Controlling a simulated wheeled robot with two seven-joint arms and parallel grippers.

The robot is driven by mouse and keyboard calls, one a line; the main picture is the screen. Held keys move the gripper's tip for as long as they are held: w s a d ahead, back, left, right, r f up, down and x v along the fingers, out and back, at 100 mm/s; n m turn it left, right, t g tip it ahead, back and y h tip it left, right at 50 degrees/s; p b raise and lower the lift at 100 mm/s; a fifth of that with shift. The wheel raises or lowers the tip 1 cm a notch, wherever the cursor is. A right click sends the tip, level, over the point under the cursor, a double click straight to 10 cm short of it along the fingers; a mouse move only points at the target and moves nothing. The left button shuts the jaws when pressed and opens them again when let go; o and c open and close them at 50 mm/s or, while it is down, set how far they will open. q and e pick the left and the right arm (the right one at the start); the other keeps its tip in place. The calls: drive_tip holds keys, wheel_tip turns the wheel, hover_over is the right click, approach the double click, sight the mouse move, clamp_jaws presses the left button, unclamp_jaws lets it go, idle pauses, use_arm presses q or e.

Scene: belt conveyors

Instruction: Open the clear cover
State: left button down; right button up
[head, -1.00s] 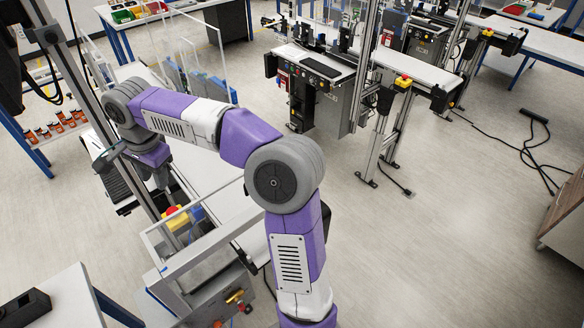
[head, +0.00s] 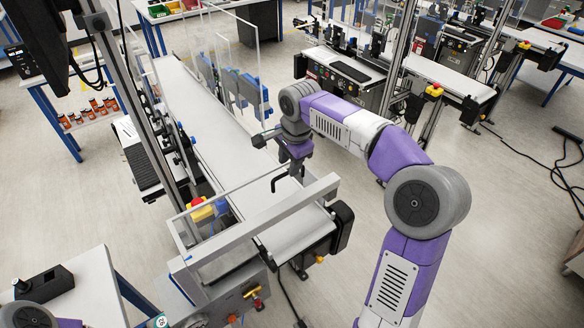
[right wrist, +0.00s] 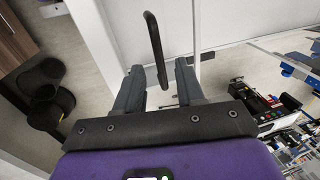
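The clear cover (head: 238,207) is a see-through panel with a grey frame, low over the near end of a white conveyor belt. It looks closed, though its clear faces are hard to make out. Its black bar handle (right wrist: 156,50) shows in the right wrist view, just ahead of and between my fingertips; it also shows in the head view (head: 281,181). My right gripper (head: 296,168) is beside the handle above the belt. In the right wrist view my right gripper (right wrist: 158,78) is open, with its fingers apart and nothing clamped. My left gripper is not in view.
A yellow-and-red stop button (head: 201,208) sits left of the belt (head: 205,125). Tall clear panels (head: 225,60) stand along the belt farther back. A grey post (head: 135,100) rises at left. Open floor lies right of the belt.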

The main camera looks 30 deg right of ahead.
drive_tip(key=shift+w+f, duration=0.2)
drive_tip(key=shift+f, duration=1.05)
clamp_jaws()
